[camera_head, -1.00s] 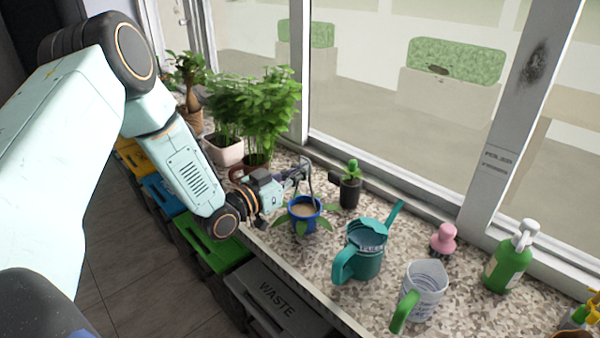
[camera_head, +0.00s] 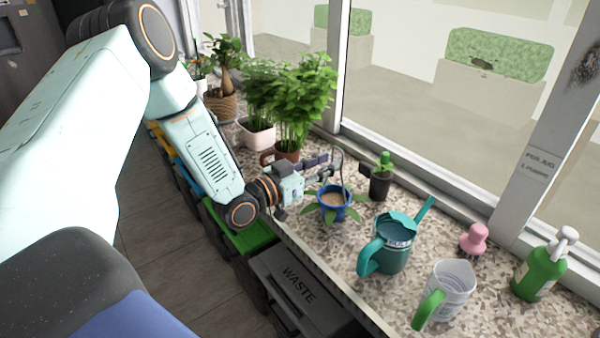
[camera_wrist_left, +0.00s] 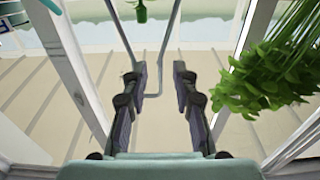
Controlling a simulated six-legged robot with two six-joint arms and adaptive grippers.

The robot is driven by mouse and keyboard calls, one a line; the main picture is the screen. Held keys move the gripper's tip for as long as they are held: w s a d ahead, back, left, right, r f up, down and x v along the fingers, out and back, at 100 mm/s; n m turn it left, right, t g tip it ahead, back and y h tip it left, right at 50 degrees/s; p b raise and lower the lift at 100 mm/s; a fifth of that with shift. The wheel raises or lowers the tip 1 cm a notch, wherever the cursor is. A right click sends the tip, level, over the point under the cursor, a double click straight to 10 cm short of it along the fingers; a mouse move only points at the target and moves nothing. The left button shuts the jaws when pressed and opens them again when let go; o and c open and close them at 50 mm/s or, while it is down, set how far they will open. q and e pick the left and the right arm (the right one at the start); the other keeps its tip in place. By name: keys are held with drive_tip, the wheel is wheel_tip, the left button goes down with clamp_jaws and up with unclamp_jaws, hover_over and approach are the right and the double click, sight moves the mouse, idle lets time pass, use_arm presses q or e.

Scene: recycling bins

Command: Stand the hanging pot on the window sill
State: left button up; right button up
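The hanging pot (camera_head: 333,206) is blue, with brown soil and green leaves drooping over its rim. It appears upright on the speckled window sill (camera_head: 312,246), near the front edge. Its thin wire hanger rises to my left gripper (camera_head: 337,166), which is just above the pot. In the left wrist view, the two dark fingers of this gripper (camera_wrist_left: 162,75) are clearly apart. The bent wire (camera_wrist_left: 152,95) shows between and beyond their tips, with a gap to the fingers. My right gripper is out of view.
A small potted cactus (camera_head: 381,182) stands close behind the pot. A teal watering can (camera_head: 393,250), measuring jug (camera_head: 452,288), pink object (camera_head: 474,238) and green bottle (camera_head: 540,272) are to the right. Leafy plants (camera_head: 300,95) stand left. Bins (camera_head: 297,285) are below the sill's edge.

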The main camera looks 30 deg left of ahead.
use_arm(q)
drive_tip(key=p+v, duration=0.3)
drive_tip(key=v, duration=0.6)
drive_tip(key=s+d+f+g, duration=0.2)
drive_tip(key=d+f, duration=0.1)
drive_tip(key=f, duration=0.1)
drive_tip(key=s+d+f+n+g+y, duration=0.1)
drive_tip(key=s+d+f+g, duration=0.2)
drive_tip(key=f, duration=0.2)
drive_tip(key=s+d+f+n+g, duration=0.1)
drive_tip(key=s+d+f+g, duration=0.2)
drive_tip(key=f, duration=0.2)
drive_tip(key=shift+s+d+f+y, duration=0.1)
drive_tip(key=shift+s+d+y, duration=0.1)
drive_tip(key=shift+s+y, duration=0.1)
drive_tip(key=s+f+n+g+y, duration=0.1)
drive_tip(key=s+f+g+y, duration=0.1)
drive_tip(key=s, duration=0.9)
drive_tip(key=s+f+n+g+y, duration=0.1)
drive_tip(key=s+f+g, duration=0.4)
drive_tip(key=s, duration=0.6)
drive_tip(key=shift+d+g+y, duration=0.25)
drive_tip(key=shift+g+y, duration=0.35)
drive_tip(key=shift+g, duration=0.4)
